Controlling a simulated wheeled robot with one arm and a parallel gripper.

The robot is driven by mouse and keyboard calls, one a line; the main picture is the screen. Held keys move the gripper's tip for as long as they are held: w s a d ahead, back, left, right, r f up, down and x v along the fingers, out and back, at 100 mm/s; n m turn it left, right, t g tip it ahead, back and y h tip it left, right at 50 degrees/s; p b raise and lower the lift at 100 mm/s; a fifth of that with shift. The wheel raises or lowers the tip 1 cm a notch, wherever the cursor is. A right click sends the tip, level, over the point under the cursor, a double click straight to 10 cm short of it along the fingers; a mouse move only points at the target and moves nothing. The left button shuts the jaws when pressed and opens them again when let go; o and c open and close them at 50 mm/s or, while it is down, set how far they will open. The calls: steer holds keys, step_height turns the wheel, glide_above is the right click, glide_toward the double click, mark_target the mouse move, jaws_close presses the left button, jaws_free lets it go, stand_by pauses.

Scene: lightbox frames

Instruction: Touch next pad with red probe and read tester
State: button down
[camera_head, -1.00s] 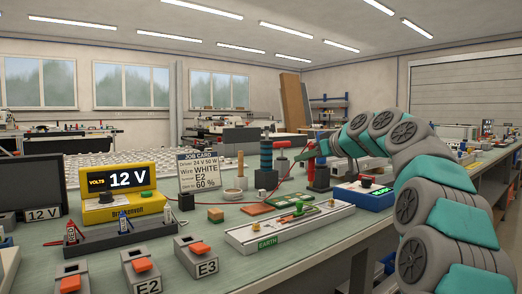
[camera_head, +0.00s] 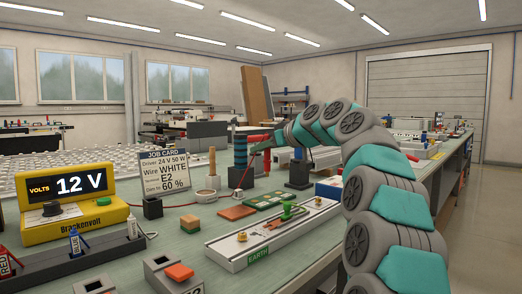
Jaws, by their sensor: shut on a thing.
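My gripper (camera_head: 270,142) is at the end of the curved grey and teal arm, above the middle of the bench. It is shut on the red probe (camera_head: 259,146), whose red lead hangs down to the left. The probe tip is too small to make out, and I see no contact with a pad. A green circuit board (camera_head: 268,201) lies below on the bench.
A white rail marked EARTH (camera_head: 232,262) lies in front, with a green clip on it. A blue-banded post (camera_head: 241,150) and dark post stand near my gripper. The yellow supply (camera_head: 75,212) reads 12 V; the job card (camera_head: 160,171) stands beside it.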

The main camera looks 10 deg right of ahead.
mark_target(265, 168)
steer(key=shift+f+b, duration=2.1)
steer(key=shift+f, duration=0.35)
steer(key=shift+f+b, duration=0.85)
stand_by(1.4)
steer(key=shift+r, duration=0.15)
step_height(265, 168, up, 6)
steer(key=p, duration=0.4)
steer(key=shift+p, duration=0.35)
